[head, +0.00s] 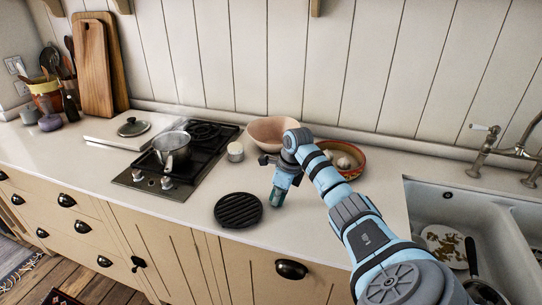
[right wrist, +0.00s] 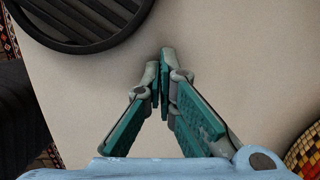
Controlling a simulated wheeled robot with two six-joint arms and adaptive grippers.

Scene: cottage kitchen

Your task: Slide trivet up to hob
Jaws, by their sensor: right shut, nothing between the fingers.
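The trivet (head: 238,210) is a round black slatted disc lying flat on the pale counter near its front edge. It also shows at the upper left of the right wrist view (right wrist: 80,22). The hob (head: 178,165) is a black built-in plate to the left of the trivet, with a strip of bare counter between them. My right gripper (head: 276,202) points down just to the right of the trivet, apart from it. In the right wrist view its fingertips (right wrist: 162,62) are together with nothing between them. My left gripper is out of view.
A steaming saucepan (head: 172,151) stands on the hob. A sink (head: 440,200) is at the right. The counter's front edge runs close to the trivet.

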